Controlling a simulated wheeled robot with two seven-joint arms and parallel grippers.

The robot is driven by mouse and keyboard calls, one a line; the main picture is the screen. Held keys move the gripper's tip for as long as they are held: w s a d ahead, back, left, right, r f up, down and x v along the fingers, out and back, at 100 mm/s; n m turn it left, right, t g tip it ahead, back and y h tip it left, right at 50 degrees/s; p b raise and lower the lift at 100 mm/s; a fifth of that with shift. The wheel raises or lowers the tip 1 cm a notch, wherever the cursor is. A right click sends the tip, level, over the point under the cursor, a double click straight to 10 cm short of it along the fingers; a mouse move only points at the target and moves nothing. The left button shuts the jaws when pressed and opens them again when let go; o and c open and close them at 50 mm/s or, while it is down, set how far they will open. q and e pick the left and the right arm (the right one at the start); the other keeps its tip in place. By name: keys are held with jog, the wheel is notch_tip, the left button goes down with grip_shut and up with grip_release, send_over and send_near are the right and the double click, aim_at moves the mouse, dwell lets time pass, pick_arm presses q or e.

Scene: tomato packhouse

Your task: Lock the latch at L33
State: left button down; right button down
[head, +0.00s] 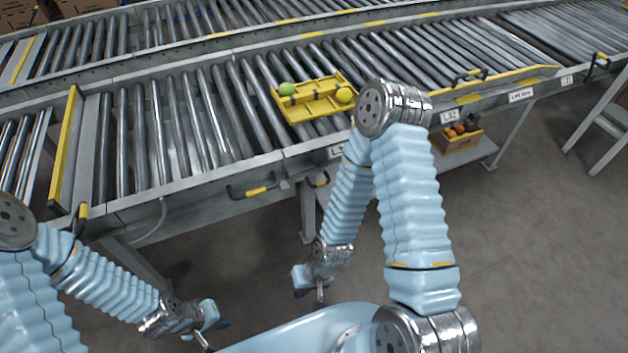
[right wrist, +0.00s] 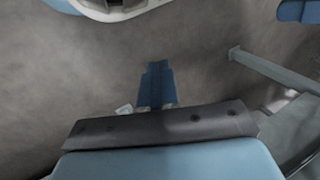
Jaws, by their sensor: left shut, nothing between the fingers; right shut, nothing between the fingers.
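A conveyor side rail carries white labels. One label (head: 337,152) is half hidden behind my right arm; only its first characters show, so I cannot confirm it reads L33. A small dark latch handle with a yellow grip (head: 320,181) hangs just below left of that label. Whether it is locked I cannot tell. My right gripper (head: 320,292) is shut and empty, low in front of the conveyor, well below that handle. Its closed fingers also show over bare floor in the right wrist view (right wrist: 156,84). My left gripper (head: 214,328) is shut and empty, low at the left.
A longer dark handle with yellow grip (head: 255,190) sits on the rail further left. A yellow tray (head: 313,97) with green and yellow tomatoes rests on the rollers. Label L32 (head: 449,116) is right of my arm, above a crate (head: 458,143). Conveyor legs (head: 307,215) stand near my right gripper.

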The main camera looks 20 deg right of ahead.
jog(key=w+d+r+t+b, duration=0.1)
jog(key=w+d+r, duration=0.4)
jog(key=w+d, duration=0.2)
jog(key=w+d+r+t, duration=0.1)
jog(key=w+d+r, duration=0.4)
jog(key=w+d, duration=0.15)
jog(key=w+d+r+n, duration=0.1)
jog(key=d+r, duration=0.3)
jog(key=r, duration=0.4)
jog(key=w+d+r+n+t+y, duration=0.1)
jog(key=w+d+r, duration=0.2)
jog(key=d+r, duration=0.2)
notch_tip(320, 180, up, 3)
jog(key=shift+d+r+n+t+b, duration=0.15)
jog(key=shift+n+t+b, duration=0.15)
jog(key=shift+b, duration=0.15)
